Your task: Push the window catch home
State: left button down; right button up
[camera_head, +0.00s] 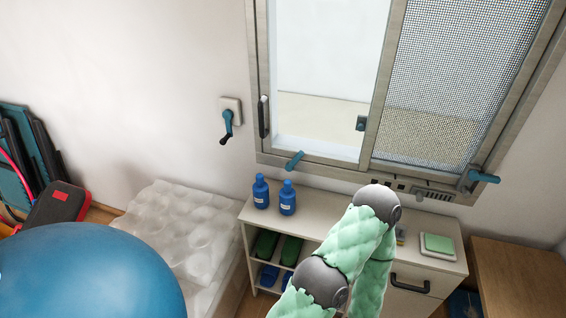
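The window (330,160) has a pale wooden frame, with a clear pane on the left and a mesh panel on the right. A blue lever (294,160) sticks out from the bottom frame, and another blue handle (484,177) is at the lower right corner. A dark upright pull (264,116) is on the left edge. I cannot tell which fitting is the named catch, or its state. A padded green arm of mine rises in front of the cabinet. Neither gripper shows.
A low white cabinet (318,226) stands below the window with two blue bottles (261,192) (287,198) and a green sponge-like block (438,243). A blue crank (227,122) is on the wall. A large blue ball (90,275) fills the lower left. A wooden surface (515,275) is right.

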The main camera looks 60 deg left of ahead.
aim_at(289, 166)
jog(key=u, duration=2)
